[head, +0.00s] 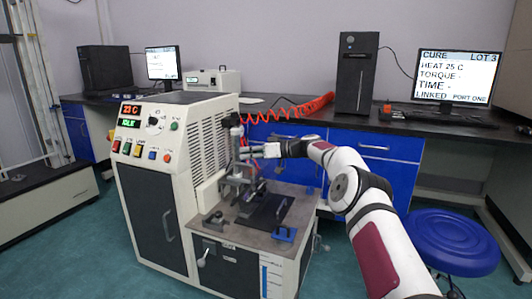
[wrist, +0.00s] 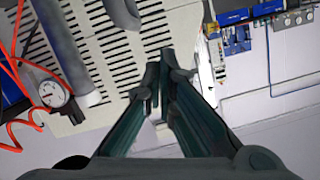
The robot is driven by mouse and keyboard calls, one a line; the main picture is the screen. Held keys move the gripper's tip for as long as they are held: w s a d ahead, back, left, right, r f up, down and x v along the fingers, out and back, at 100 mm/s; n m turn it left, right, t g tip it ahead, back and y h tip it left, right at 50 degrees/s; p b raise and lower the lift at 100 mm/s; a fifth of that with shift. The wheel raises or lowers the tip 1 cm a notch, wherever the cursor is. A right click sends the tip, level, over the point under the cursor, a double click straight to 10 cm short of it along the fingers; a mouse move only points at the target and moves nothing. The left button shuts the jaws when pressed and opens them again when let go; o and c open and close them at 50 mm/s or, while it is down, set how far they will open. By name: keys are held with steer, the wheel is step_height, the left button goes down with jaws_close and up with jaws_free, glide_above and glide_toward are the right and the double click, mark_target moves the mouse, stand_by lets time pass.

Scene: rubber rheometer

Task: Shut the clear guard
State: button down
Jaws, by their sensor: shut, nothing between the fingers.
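The rheometer (head: 160,190) is a cream cabinet with a control panel and a low steel worktop (head: 232,236) on its right. My gripper (head: 243,153) is at the upright press column (head: 236,132) above the worktop. In the wrist view my gripper (wrist: 162,62) is shut and empty, its dark fingers in front of the slotted cream panel (wrist: 125,30). I cannot pick out the clear guard with certainty in either view, nor tell whether the fingers touch it. The press fixture (head: 245,187) is partly hidden behind its own posts and clamps.
A red coiled hose (head: 305,108) runs behind my arm. A dial gauge (wrist: 52,93) shows beside it in the wrist view. A dark bench (head: 370,122) with a computer tower (head: 356,75) and monitor (head: 459,74) stands behind. A blue stool (head: 450,238) is at right.

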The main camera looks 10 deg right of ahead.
steer(key=s+a+r+p+v, duration=0.1)
steer(key=r+p+v, duration=0.1)
steer(key=v, duration=0.8)
steer(key=s+a+r+g+h, duration=0.2)
steer(key=s+a+r+g, duration=0.2)
steer(key=s+a, duration=0.55)
steer(key=s+a+r+m+g+h, duration=0.1)
steer(key=s+a+r+g+h, duration=0.1)
steer(key=s, duration=0.7)
steer(key=s+a+r+g+h, duration=0.1)
steer(key=s+a+h, duration=0.15)
steer(key=s, duration=0.65)
steer(key=s+d+f+m+h, duration=0.2)
steer(key=s+d+m, duration=0.15)
steer(key=s, duration=0.95)
steer(key=s+d+f+m+g+h, duration=0.15)
steer(key=s+d, duration=0.25)
steer(key=s, duration=1)
steer(key=s+d+f+m+h, duration=0.3)
steer(key=s, duration=1)
step_height(320, 180, up, 35)
steer(key=t+p, duration=0.4)
steer(key=p, duration=2.8)
steer(key=shift+d+f+n+p, duration=0.15)
steer(key=shift+d+n+p, duration=0.15)
steer(key=shift+d+n, duration=0.1)
steer(key=shift+t, duration=0.25)
